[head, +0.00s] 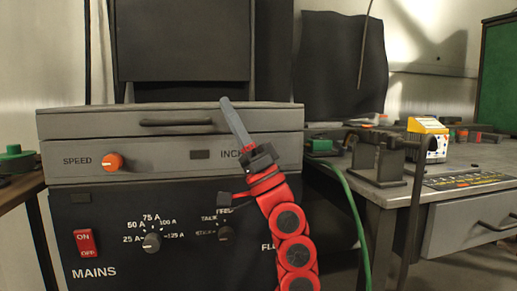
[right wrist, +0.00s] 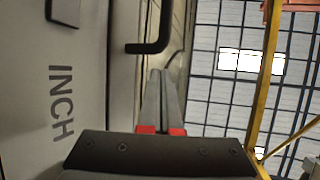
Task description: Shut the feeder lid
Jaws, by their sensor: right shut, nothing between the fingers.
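The feeder is a grey box with an orange SPEED knob and an INCH label on its front panel (head: 75,160). Its lid (head: 80,124) lies flat on top, with a dark bar handle (head: 178,121) on its front; I see no clear gap under it. My right gripper (head: 227,101) points up and left in front of the lid, right of the handle. It is shut and empty. In the right wrist view its fingertips (right wrist: 160,73) are together, beside the handle (right wrist: 152,46). I cannot tell whether they touch the lid. My left gripper is out of view.
Below the feeder is a black power unit (head: 105,228) with a red switch and dials. A green cable (head: 355,215) hangs at its right. A grey bench (head: 460,160) with a small yellow-and-white box (head: 427,137) stands at the right. A dark upright panel (head: 180,40) is behind the feeder.

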